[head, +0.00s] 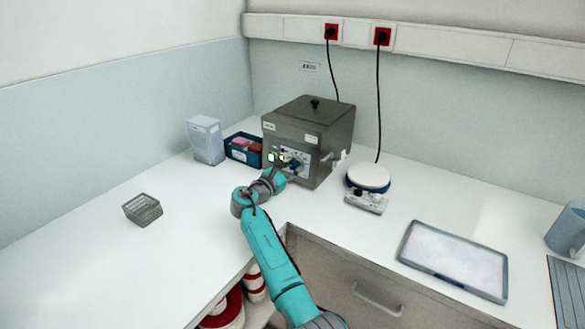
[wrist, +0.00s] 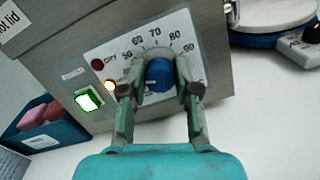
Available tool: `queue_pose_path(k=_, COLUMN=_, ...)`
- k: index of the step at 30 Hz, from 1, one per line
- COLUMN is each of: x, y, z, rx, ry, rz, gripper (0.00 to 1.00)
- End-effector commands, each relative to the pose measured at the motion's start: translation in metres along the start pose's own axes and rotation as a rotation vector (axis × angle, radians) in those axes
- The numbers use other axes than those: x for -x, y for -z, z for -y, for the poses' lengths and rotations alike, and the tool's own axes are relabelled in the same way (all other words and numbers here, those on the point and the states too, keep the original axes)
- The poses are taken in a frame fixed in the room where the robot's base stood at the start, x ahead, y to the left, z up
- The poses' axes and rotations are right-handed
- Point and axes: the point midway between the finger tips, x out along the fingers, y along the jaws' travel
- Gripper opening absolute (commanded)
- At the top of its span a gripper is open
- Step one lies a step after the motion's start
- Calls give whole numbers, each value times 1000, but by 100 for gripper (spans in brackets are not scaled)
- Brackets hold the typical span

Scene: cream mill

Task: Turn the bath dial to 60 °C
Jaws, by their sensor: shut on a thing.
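The bath is a grey metal box (head: 310,125) with a lidded top, at the back of the counter in the head view. Its front panel carries a round blue dial (wrist: 160,74) with a printed scale around it. The numbers 60, 70, 80 and 90 are readable above and to the right of the dial. My gripper (wrist: 161,88) is shut on the dial, one finger on each side. I cannot make out a pointer mark, so the dial's setting is unclear. In the head view, my gripper (head: 283,172) is at the panel and partly hides it.
A blue bin (head: 243,150) stands left of the bath, a round-topped stirrer (head: 369,178) right. The counter's left part is mostly clear.

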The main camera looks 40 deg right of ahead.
Motion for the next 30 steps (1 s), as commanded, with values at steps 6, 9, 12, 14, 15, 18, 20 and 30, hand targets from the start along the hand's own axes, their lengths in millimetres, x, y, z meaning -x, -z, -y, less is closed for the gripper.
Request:
queue_pose_path(k=6, x=0, y=0, z=-1, rx=-152, ry=24, rz=0, gripper=0)
queue_pose_path(k=9, x=0, y=0, z=-1, rx=-242, ry=39, rz=1, gripper=0)
queue_pose_path(k=12, x=0, y=0, z=-1, rx=-336, ry=53, rz=0, gripper=0)
queue_pose_path(k=14, x=0, y=0, z=-1, rx=-393, ry=63, rz=0, gripper=0)
queue_pose_path(k=15, x=0, y=0, z=-1, rx=-431, ry=69, rz=0, gripper=0)
queue_pose_path(k=18, x=0, y=0, z=-1, rx=-524, ry=83, rz=0, gripper=0)
queue_pose_path(k=20, x=0, y=0, z=-1, rx=-578, ry=91, rz=0, gripper=0)
queue_pose_path(k=30, x=0, y=0, z=-1, rx=-823, ry=130, rz=0, gripper=0)
